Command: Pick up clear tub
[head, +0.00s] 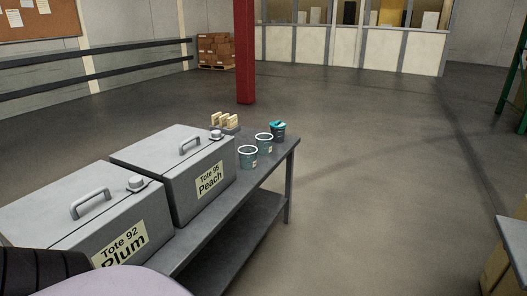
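Two tubs with white rims and pale labels stand near the far end of a grey table. The nearer tub (248,157) and the one just behind it (264,143) look greenish and see-through; I cannot tell which is the clear tub. A darker tub (278,133) with teal contents or a teal top stands behind them. Neither gripper shows in the head view.
Two grey lidded totes, Tote 95 Peach (190,165) and Tote 92 Plum (80,215), fill the table's near part. A rack with tan pieces (225,122) stands behind the tubs. The floor right of the table (375,190) is clear. A red column (244,50) stands beyond.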

